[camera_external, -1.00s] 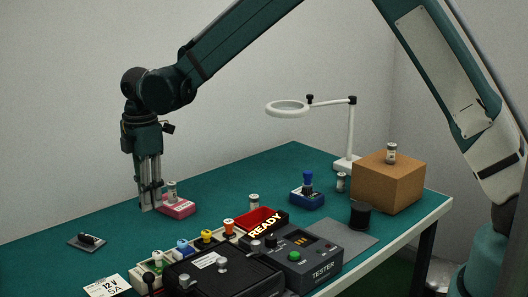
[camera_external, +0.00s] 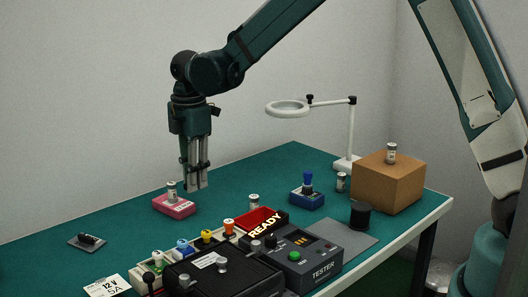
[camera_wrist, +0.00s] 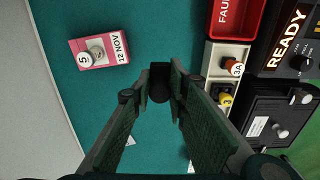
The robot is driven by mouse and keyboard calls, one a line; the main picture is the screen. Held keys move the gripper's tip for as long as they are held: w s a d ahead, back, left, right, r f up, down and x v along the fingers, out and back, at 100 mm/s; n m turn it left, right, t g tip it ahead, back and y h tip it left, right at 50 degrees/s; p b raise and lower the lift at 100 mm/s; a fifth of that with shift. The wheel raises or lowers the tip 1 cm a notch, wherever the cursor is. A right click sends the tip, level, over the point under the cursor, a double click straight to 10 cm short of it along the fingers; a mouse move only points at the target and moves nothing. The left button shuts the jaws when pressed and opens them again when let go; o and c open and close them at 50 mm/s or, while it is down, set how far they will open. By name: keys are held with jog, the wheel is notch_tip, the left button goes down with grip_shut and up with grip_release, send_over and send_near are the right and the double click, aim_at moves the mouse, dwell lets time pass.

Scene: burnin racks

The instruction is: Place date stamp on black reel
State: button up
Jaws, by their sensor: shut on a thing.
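My gripper (camera_external: 197,187) hangs above the green table, right of the pink block. In the wrist view its fingertips (camera_wrist: 155,86) are closed around a small black thing (camera_wrist: 160,72). I cannot tell surely whether this is the date stamp; most of it is hidden between the fingers. The pink block (camera_external: 174,206) carries a light can and, in the wrist view (camera_wrist: 79,60), a white "12 NOV" label. The black reel (camera_external: 360,215) stands upright on a grey mat (camera_external: 345,237) left of the cardboard box, well to the right of my gripper.
The tester (camera_external: 295,255) and black case (camera_external: 220,275) fill the front. A red tray (camera_external: 258,215) lies behind the tester. A blue block (camera_external: 307,198) and white magnifier stand (camera_external: 348,130) are farther right. The cardboard box (camera_external: 388,182) carries a can. The left of the table is mostly clear.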

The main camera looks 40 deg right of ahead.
jog(key=s+d+r, duration=0.2)
jog(key=s+d, duration=0.4)
jog(key=d, duration=0.7)
jog(key=s+d+r, duration=0.2)
jog(key=s+d, duration=1.8)
jog(key=s, duration=0.4)
jog(key=shift+s+d+r, duration=0.2)
jog(key=shift+s+d, duration=0.15)
jog(key=shift+s, duration=0.05)
send_over(361, 206)
jog(key=shift+f, duration=2.95)
jog(key=shift+f, duration=2.05)
jog(key=shift+f, duration=0.1)
